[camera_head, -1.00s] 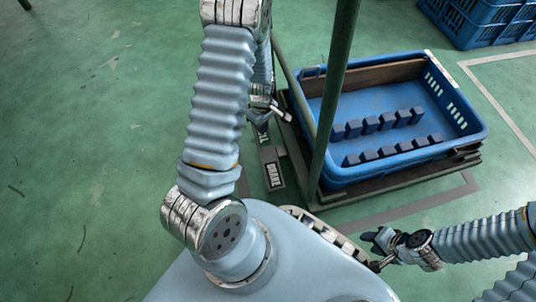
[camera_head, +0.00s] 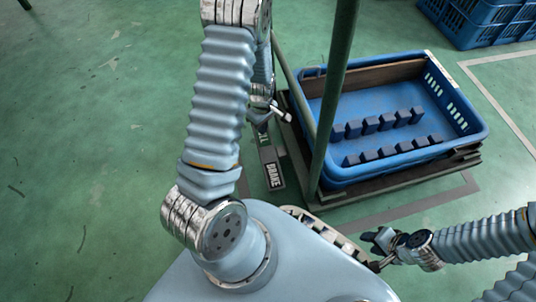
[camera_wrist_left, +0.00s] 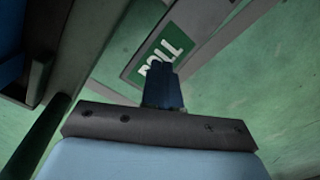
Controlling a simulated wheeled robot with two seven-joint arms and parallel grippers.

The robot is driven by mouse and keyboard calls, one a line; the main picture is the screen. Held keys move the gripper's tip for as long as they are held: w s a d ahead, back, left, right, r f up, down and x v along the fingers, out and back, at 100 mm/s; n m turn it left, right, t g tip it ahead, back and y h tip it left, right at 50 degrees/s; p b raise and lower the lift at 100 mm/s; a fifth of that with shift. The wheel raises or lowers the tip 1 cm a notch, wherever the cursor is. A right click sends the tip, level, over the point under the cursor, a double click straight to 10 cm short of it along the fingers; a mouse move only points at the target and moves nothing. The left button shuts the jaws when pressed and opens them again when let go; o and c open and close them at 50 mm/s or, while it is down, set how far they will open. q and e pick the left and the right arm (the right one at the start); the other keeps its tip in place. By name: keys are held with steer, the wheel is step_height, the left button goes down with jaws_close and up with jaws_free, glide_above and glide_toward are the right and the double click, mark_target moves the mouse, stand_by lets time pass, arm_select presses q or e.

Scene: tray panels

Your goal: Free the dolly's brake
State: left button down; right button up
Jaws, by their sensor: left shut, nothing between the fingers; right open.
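The dolly (camera_head: 400,188) stands at right with green uprights and carries a blue crate. A floor-level plate beside it has a dark BRAKE label (camera_head: 273,175) at its near end. Its green ROLL label (camera_head: 264,141) is partly hidden in the head view and shows in the left wrist view (camera_wrist_left: 168,50). My left gripper (camera_head: 262,124) is shut and empty above the ROLL end; its dark fingers (camera_wrist_left: 162,82) overlap that label in the wrist view. I cannot tell whether it touches anything. No brake pedal is clearly distinguishable. My right gripper (camera_head: 376,250) is open and empty, at lower right.
The blue crate (camera_head: 478,134) holds two rows of dark blocks. A green upright (camera_head: 333,100) stands just right of my left arm. More blue crates (camera_head: 475,30) are stacked at the top right. The green floor at left is clear.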

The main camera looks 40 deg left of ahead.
arm_select(q)
steer(key=shift+f+b, duration=0.55)
steer(key=shift+f, duration=0.7)
stand_by(0.9)
steer(key=shift+f, duration=0.65)
steer(key=shift+r, duration=0.1)
step_height(320, 180, up, 7)
steer(key=p, duration=0.6)
stand_by(0.3)
stand_by(0.5)
